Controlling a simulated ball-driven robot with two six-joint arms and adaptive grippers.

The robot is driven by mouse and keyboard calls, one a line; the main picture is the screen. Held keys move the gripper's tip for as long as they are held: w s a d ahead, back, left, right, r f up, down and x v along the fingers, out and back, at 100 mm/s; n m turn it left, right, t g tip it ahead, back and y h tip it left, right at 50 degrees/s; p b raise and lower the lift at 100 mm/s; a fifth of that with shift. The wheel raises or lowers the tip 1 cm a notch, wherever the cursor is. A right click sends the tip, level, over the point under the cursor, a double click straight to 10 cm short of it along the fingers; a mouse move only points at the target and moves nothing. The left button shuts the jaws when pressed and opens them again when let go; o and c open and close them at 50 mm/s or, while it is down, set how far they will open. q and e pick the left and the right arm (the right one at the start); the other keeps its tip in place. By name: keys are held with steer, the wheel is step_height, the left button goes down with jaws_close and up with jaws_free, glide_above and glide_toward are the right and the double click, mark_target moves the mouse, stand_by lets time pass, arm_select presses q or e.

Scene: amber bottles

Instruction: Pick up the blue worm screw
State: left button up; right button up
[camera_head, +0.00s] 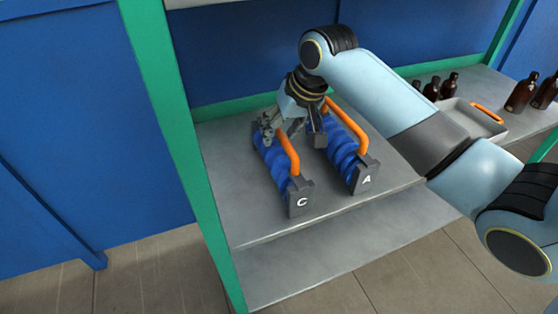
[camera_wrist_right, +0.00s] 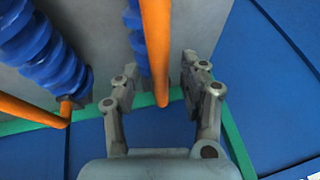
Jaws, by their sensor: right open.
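Two blue worm screws lie side by side on the grey shelf, each with dark end blocks and an orange handle. One is marked C (camera_head: 272,160) and the other A (camera_head: 344,155). My right gripper (camera_head: 281,128) is open over the far end of screw C, close to its orange handle (camera_head: 289,152). In the right wrist view, an orange handle (camera_wrist_right: 157,40) runs between the open fingers of the gripper (camera_wrist_right: 160,72), with part of its blue screw (camera_wrist_right: 135,15) beside it. The other screw (camera_wrist_right: 45,50) is at the left there. My left gripper is out of view.
The grey shelf (camera_head: 245,215) has a green post (camera_head: 185,140) at its left and a blue panel behind. At the right are a grey tray (camera_head: 465,119) with an orange handle and several amber bottles (camera_head: 521,93). The shelf front is clear.

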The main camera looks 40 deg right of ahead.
steer(key=shift+x, duration=0.85)
jaws_close()
steer(key=shift+w+r, duration=0.1)
